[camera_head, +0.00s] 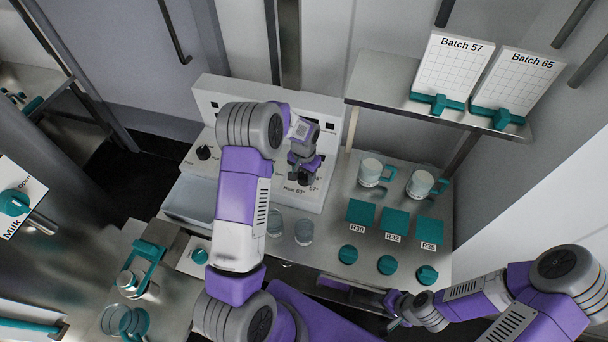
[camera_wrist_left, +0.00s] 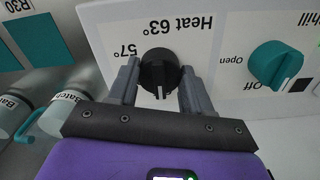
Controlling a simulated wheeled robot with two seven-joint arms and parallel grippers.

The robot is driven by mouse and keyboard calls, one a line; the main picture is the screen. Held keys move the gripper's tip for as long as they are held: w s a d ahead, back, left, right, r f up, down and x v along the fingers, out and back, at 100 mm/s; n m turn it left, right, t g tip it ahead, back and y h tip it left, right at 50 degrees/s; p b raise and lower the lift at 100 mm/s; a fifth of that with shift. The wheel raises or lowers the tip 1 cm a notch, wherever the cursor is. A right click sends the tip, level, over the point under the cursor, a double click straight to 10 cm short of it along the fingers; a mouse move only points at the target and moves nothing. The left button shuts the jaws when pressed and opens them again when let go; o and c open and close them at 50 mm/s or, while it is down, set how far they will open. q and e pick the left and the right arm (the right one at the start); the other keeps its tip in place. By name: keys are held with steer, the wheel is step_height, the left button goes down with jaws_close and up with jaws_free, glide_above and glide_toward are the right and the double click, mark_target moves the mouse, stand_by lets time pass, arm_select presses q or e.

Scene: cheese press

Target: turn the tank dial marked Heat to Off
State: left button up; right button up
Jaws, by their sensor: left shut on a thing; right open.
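The Heat dial (camera_wrist_left: 158,68) is a black round knob on the white tank panel. In the left wrist view it sits between my left gripper's (camera_wrist_left: 157,88) two grey fingers, which are shut on it. The lettering is upside down there: "Heat 63°" above the dial and "57°" at its upper left. A white mark on the knob points to the bottom of that picture. In the head view my left gripper (camera_head: 303,172) is at the panel and mostly hides the dial. My right gripper (camera_head: 397,308) is open and empty, low at the right.
A teal knob (camera_wrist_left: 277,64) marked "Open" is beside the dial in the wrist view. Another black knob (camera_head: 204,152) is at the panel's left. Glass jars (camera_head: 304,232) stand below the panel. Mugs (camera_head: 371,172) and teal squares (camera_head: 361,212) occupy the counter at right.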

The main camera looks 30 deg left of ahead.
mark_target(304, 175)
stand_by(0.5)
arm_select(q)
steer(key=o, duration=1)
steer(key=shift+o, duration=0.2)
step_height(304, 175, up, 8)
steer(key=shift+f+p, duration=0.2)
steer(key=shift+p, duration=0.3)
arm_select(e)
steer(key=shift+r, duration=0.5)
